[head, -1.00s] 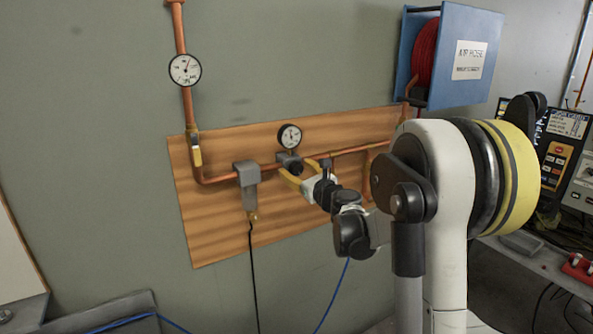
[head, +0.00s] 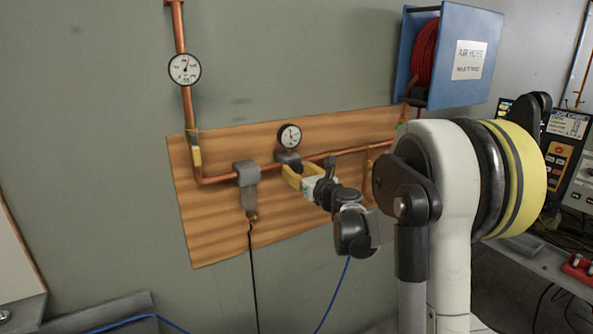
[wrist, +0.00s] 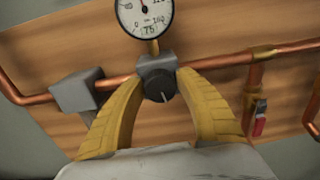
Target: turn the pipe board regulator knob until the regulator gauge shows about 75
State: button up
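The regulator knob (wrist: 161,86) is black and round with a pale line low on its face. It sits on the grey regulator body (wrist: 157,64) on the pipe board (head: 226,235). My gripper (wrist: 161,75) has its yellow fingers on both sides of the knob, tips apparently touching it. In the head view the gripper (head: 298,172) hides part of the regulator. The white regulator gauge (head: 289,136) stands above. In the wrist view the gauge (wrist: 140,20) is cut off at the top; its needle points up and left, and a small "75" shows low on the dial.
A second gauge (head: 185,69) is on the vertical copper pipe at left. A grey fitting (wrist: 77,91) is left of my fingers, and a red-handled valve (wrist: 259,119) is to the right. A blue hose reel (head: 460,55) hangs at upper right.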

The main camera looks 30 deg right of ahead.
jog(key=shift+o, duration=1.1)
jog(key=s, duration=1.2)
dwell(0.5)
